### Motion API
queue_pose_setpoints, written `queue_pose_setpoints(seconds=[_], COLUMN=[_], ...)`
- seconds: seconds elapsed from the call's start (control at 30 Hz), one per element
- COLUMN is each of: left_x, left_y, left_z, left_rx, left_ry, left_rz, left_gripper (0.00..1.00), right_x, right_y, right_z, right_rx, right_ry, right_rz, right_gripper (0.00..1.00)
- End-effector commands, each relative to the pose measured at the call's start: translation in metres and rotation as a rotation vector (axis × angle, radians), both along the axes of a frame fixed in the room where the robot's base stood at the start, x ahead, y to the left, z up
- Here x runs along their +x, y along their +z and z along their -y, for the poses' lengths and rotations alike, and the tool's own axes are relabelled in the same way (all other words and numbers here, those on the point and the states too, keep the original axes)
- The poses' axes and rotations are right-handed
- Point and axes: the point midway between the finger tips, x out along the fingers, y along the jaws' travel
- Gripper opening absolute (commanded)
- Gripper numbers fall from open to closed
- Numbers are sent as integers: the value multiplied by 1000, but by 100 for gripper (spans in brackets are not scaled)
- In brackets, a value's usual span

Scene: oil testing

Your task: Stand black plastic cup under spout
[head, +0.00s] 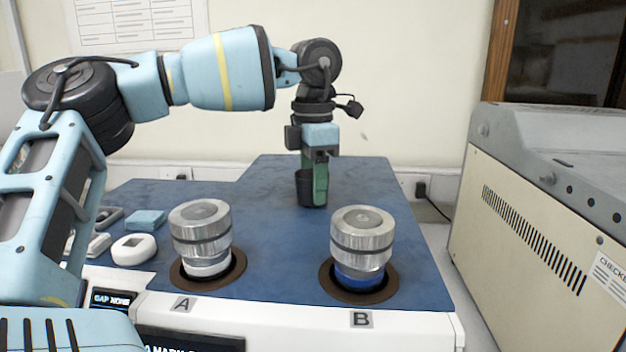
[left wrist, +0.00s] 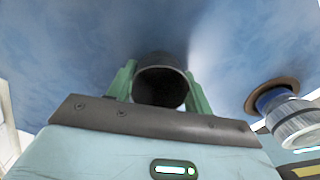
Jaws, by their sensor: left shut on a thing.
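The black plastic cup (head: 304,187) is at the back of the blue top, between and behind the two metal cylinders. My left gripper (head: 319,190) points down there with its green fingers shut on the cup. In the left wrist view the cup (left wrist: 161,86) sits between the green fingers (left wrist: 162,90), its dark open mouth facing the camera. I cannot tell whether the cup's base touches the blue top. No spout can be made out in either view. My right gripper is not in view.
A metal cylinder (head: 201,232) stands in well A, and another (head: 362,240) with a blue base stands in well B. Small white and blue items (head: 134,249) lie at the left. A large beige machine (head: 540,200) stands at the right. The blue top (head: 270,255) is clear between the wells.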

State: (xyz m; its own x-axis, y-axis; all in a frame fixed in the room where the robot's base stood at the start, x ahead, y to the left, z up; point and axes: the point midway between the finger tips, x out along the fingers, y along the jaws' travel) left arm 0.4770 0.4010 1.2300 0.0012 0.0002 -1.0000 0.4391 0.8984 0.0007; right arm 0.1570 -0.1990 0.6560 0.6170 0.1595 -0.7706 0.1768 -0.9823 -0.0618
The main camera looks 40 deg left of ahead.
Motion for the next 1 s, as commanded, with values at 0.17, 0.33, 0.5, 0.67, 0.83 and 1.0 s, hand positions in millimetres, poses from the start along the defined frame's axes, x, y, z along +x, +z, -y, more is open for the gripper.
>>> queue_pose_setpoints(seconds=[0.17, 0.33, 0.5, 0.67, 0.83, 1.0], left_x=[0, 0, 0, 1, 1, 1], left_y=[-3, -2, -2, 8, 36, 72], left_z=[0, 0, 0, 0, 0, 0], left_rx=[0, 0, 0, 2, 4, 3], left_ry=[0, 0, 0, 0, 1, 2], left_rz=[-2, -2, -1, 1, 2, 1], left_gripper=[64, 73, 73, 73, 73, 73], right_x=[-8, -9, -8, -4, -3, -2], right_y=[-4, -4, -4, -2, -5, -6], right_z=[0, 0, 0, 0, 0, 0], right_rx=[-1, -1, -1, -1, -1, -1], right_ry=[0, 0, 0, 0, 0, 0], right_rz=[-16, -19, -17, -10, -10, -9], right_gripper=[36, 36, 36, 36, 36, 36])
